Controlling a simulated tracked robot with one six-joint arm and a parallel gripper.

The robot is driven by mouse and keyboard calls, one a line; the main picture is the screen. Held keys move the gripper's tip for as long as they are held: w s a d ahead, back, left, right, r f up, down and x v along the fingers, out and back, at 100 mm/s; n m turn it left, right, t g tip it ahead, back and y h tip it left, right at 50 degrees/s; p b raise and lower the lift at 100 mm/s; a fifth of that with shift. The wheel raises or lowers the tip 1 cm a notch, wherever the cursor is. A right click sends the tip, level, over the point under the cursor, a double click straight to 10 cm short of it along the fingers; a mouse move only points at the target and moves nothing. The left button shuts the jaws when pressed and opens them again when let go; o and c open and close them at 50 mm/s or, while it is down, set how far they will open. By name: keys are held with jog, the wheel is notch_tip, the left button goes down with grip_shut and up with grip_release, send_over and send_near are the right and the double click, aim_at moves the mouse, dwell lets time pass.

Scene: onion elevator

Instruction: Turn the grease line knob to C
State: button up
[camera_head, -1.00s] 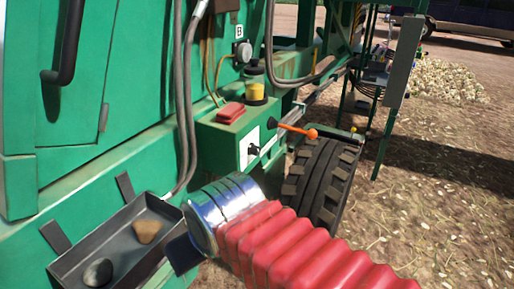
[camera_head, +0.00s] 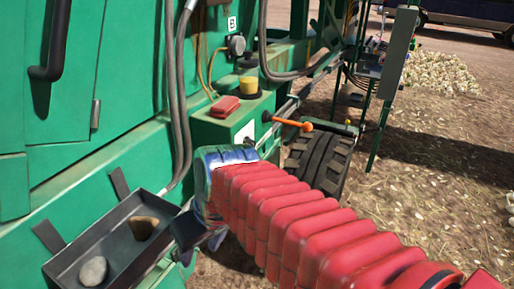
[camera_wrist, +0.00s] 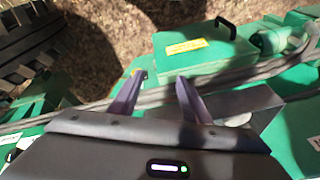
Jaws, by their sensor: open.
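On the green machine in the head view, a small round grey knob (camera_head: 236,45) sits below a white label marked B (camera_head: 232,23), beside thin yellow and brown lines. A white plate (camera_head: 247,133) on the green box below is largely covered by my arm. I cannot tell which of these belongs to the grease line, and no letter C is readable. My gripper (camera_wrist: 160,85) is open and empty in the wrist view, its dark fingers apart over the machine. No knob is clear in the wrist view.
An orange-tipped lever (camera_head: 304,125), a red block (camera_head: 225,107) and a yellow-and-black cup (camera_head: 249,87) are by the green box. A grey tray (camera_head: 62,266) holds two stones at lower left. A tyre (camera_head: 322,160) stands behind. The wrist view shows a green case (camera_wrist: 220,65).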

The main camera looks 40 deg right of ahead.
jog(key=d+f+y, duration=0.1)
jog(key=m+t+y, duration=0.3)
jog(key=m+t, duration=0.1)
jog(key=t, duration=1)
send_near(254, 146)
jog(key=v, duration=0.5)
jog(key=shift+w+d+r+y, duration=0.1)
jog(key=shift+d+r+y, duration=0.1)
jog(key=shift+y, duration=0.1)
jog(key=shift+w+a, duration=0.1)
jog(key=shift+w, duration=0.05)
jog(key=x, duration=1.3)
jog(key=shift+w+a+f, duration=0.1)
jog(key=shift+w+f, duration=0.1)
jog(key=shift+f, duration=0.1)
jog(key=shift+c, duration=0.6)
